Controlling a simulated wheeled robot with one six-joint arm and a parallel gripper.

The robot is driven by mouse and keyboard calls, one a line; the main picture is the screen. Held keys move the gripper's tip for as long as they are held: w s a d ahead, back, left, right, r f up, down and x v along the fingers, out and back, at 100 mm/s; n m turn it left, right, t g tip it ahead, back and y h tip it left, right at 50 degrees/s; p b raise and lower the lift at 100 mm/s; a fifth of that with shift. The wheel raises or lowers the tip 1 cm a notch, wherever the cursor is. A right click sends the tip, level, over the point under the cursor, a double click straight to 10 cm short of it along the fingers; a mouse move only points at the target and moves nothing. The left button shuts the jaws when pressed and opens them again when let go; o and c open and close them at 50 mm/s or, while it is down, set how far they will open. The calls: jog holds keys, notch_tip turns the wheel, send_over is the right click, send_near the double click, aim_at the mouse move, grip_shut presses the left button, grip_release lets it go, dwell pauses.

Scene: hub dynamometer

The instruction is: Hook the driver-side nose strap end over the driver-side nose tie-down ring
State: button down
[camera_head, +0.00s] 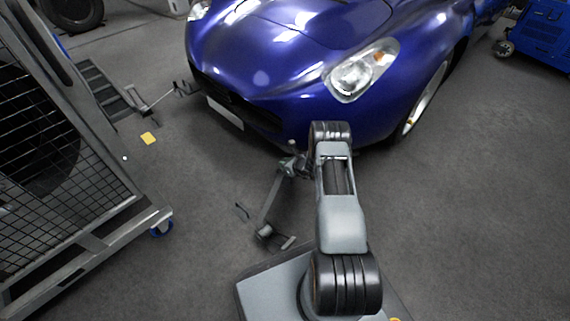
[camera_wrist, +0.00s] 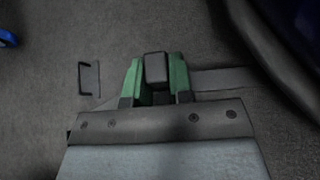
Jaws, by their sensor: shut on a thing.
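In the wrist view my gripper (camera_wrist: 155,85) has its green fingers shut on a dark block, the driver-side nose strap end (camera_wrist: 156,67). A grey strap (camera_wrist: 225,78) runs from there to the right, toward the blue car. The driver-side nose tie-down ring (camera_wrist: 88,78), a thin dark rectangular loop on the floor, is left of the fingers, with a clear gap between. My arm reaches down by the car's nose there; the fingers are too small to make out.
The blue car (camera_head: 265,75) stands close beyond my arm.

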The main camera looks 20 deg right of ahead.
dwell(0.4)
jog(key=shift+f, duration=0.55)
jog(key=shift+f, duration=0.1)
jog(key=shift+f, duration=1.05)
jog(key=c, duration=0.9)
grip_release()
jog(key=shift+p+v, duration=3.15)
jog(key=shift+v, duration=3.75)
